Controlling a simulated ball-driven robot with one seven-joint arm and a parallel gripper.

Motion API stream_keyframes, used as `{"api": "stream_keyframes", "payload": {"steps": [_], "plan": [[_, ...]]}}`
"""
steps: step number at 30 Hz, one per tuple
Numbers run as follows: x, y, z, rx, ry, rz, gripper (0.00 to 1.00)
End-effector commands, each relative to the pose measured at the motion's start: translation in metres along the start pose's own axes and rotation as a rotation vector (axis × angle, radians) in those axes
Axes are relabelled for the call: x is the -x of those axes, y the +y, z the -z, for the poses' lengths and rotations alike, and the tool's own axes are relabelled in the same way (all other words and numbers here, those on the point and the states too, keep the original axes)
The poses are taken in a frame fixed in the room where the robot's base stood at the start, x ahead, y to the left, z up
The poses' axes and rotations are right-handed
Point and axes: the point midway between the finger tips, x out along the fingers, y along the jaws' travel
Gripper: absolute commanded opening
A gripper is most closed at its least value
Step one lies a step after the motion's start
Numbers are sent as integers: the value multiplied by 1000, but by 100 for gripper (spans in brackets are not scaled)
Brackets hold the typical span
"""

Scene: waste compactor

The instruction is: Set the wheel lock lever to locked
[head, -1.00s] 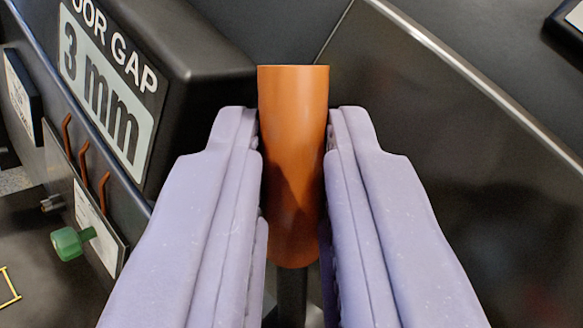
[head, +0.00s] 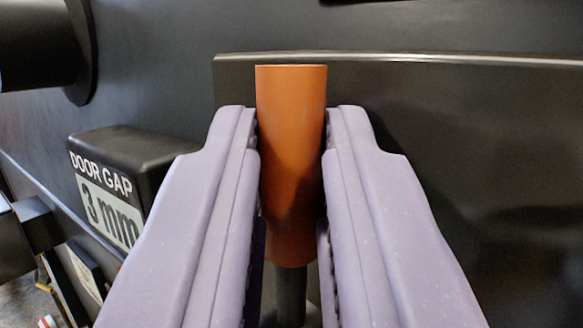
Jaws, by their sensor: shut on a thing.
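An orange cylindrical grip, the handle of the wheel lock lever (head: 291,150), stands in the middle of the head view. A dark rod (head: 291,290) runs from its lower end down between my fingers. My gripper (head: 291,135) is shut on the orange grip, with one lavender finger pressed on each side. The grip's top end shows above the fingertips. The foot of the lever and any lock markings are out of view.
A black box with a "DOOR GAP 3 mm" display (head: 108,205) stands to the left. A dark raised panel (head: 450,130) lies behind and right of the lever. A black cylinder (head: 40,45) juts in at the upper left.

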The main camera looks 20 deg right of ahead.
Motion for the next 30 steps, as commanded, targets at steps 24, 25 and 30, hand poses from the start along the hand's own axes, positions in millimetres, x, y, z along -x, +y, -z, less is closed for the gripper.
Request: {"api": "stream_keyframes", "payload": {"steps": [24,25,30], "plan": [[3,1,0,-8,4,-3,29],[6,0,0,-7,4,-3,29],[35,0,0,-7,3,-2,29]]}}
